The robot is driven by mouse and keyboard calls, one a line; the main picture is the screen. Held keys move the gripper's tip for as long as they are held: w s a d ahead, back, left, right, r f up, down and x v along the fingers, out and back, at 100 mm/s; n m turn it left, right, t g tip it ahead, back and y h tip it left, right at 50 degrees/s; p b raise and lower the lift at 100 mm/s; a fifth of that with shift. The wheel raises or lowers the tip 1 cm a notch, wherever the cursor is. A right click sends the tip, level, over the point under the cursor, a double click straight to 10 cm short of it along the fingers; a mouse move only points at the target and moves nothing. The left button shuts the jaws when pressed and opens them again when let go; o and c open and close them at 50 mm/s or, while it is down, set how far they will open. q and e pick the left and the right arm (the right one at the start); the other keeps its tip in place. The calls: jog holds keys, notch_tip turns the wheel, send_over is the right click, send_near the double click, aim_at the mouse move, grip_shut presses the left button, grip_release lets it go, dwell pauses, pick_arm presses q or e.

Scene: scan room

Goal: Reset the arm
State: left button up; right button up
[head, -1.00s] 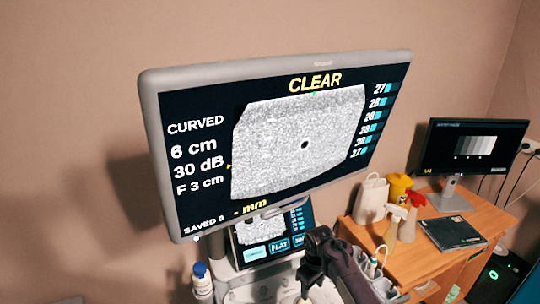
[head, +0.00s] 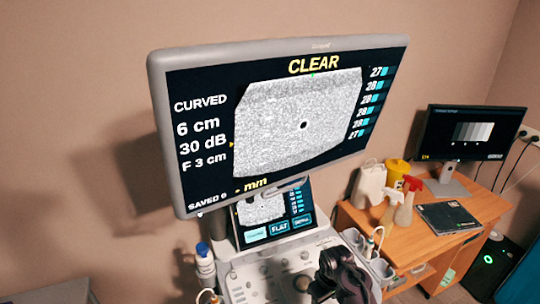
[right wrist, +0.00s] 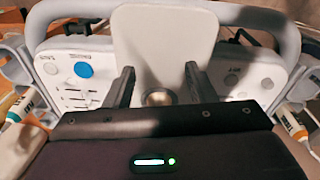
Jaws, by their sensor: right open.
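My right arm's dark gripper (head: 342,276) shows at the bottom of the head view, over the lower part of the ultrasound machine's control panel (head: 262,278). In the right wrist view my right gripper (right wrist: 159,82) is open, with two dark fingers apart and nothing between them. Beyond the fingers are the grey panel with a blue knob (right wrist: 84,70) and a pale upright plate (right wrist: 165,45). My left gripper is not in view.
A large monitor (head: 205,190) reading "CLEAR" hangs above a small touch screen (head: 279,228).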

jog(key=s+d+r+m+t, duration=0.1)
jog(key=s+r, duration=0.3)
jog(key=s, duration=0.4)
jog(key=s+d+r+m+t, duration=0.1)
jog(key=s+d+r+m, duration=0.1)
jog(key=s+r, duration=0.45)
jog(key=s+d+r+m, duration=0.1)
jog(key=s+r, duration=0.2)
jog(key=s, duration=0.6)
notch_tip(320, 180, down, 38)
jog(key=s+g+b, duration=0.1)
jog(key=s+b, duration=0.1)
jog(key=b, duration=0.6)
jog(key=s+d+f+b, duration=0.1)
jog(key=s+f+b, duration=0.1)
jog(key=s+f, duration=0.7)
jog(key=s+d+f+g+b, duration=0.1)
jog(key=s+d+f+b, duration=0.1)
jog(key=s+f, duration=0.8)
notch_tip(320, 180, down, 5)
jog(key=shift+s+d+f+b, duration=0.1)
jog(key=shift+s+d+b, duration=0.2)
jog(key=shift+b, duration=0.5)
